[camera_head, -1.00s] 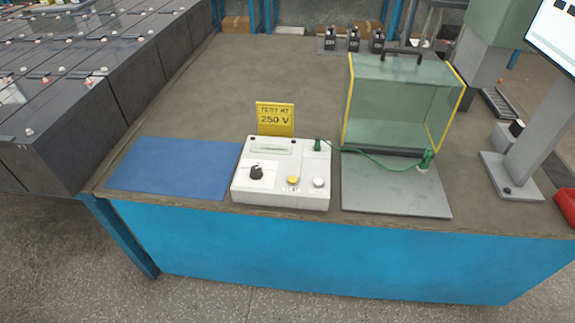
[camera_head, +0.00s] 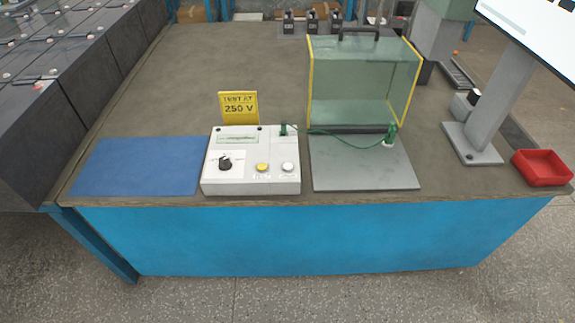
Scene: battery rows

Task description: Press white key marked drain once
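The white key (camera_head: 288,167) is a small round button at the right of the front of a white tester box (camera_head: 213,178). A yellow key (camera_head: 262,167) sits just left of it. Small print lies by the keys, too small to read. A black knob (camera_head: 226,163) is at the left of the box, and a display strip (camera_head: 237,139) is near its top. A yellow sign (camera_head: 238,107) reading "TEST AT 250 V" stands behind the box. Neither of my grippers shows in this view.
A blue mat (camera_head: 138,166) lies left of the box. A grey plate (camera_head: 362,172) with a yellow-edged clear case (camera_head: 362,85) is to the right, joined by a green cable (camera_head: 345,138). A monitor stand (camera_head: 489,105) and red tray (camera_head: 543,179) are farther right. Battery rows (camera_head: 60,95) stand left.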

